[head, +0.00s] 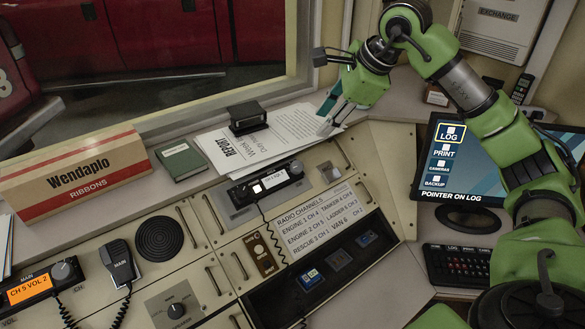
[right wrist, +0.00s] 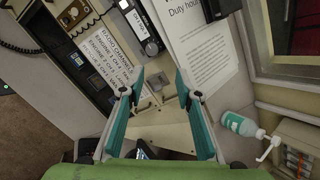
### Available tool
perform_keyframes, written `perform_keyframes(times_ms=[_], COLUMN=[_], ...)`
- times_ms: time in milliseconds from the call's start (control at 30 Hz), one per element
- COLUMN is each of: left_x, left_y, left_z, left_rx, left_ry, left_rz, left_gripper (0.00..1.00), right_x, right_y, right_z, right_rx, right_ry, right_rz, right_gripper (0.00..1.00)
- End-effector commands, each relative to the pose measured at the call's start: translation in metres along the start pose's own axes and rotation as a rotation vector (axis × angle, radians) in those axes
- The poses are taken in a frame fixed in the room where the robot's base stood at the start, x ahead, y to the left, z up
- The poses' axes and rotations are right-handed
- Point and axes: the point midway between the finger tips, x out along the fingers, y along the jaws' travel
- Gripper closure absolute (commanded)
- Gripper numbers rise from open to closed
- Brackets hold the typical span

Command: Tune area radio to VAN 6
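The area radio is probably the small black unit (head: 266,185) set in the console, with a lit white display too small to read and a round knob (head: 296,168) at its right end. It also shows in the right wrist view (right wrist: 139,22). My right gripper (head: 328,118) is above the papers, up and right of the radio. Its teal fingers (right wrist: 160,88) are apart and empty. My left gripper is out of view.
A second radio marked MAIN (head: 40,284) reads CH 5 VOL 2 at far left, with a handset (head: 119,263) beside it. Papers (head: 270,140) lie behind the black radio. A monitor (head: 455,165) stands at right. A pump bottle (right wrist: 240,125) shows in the wrist view.

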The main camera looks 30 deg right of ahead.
Motion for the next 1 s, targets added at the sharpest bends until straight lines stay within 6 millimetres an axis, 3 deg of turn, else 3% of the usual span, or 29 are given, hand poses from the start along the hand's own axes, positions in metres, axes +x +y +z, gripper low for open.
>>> perform_keyframes(times_ms=[33, 100, 367, 567, 1000], left_x=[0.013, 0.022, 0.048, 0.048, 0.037], left_y=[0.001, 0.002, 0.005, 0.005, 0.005], left_z=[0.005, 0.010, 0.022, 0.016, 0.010], left_rx=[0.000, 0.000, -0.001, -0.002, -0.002], left_ry=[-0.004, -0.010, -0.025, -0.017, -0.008], left_rz=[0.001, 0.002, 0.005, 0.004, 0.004], left_gripper=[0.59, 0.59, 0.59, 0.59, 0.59], right_x=[0.011, 0.019, 0.042, 0.053, 0.141], right_y=[0.005, 0.009, 0.019, 0.020, 0.020], right_z=[-0.005, -0.008, -0.017, -0.017, -0.016], right_rx=[0.000, 0.000, 0.000, 0.000, 0.001], right_ry=[0.000, 0.000, -0.001, -0.001, -0.001], right_rz=[-0.001, 0.000, 0.000, 0.002, 0.004], right_gripper=[0.69, 0.69, 0.69, 0.69, 0.69])
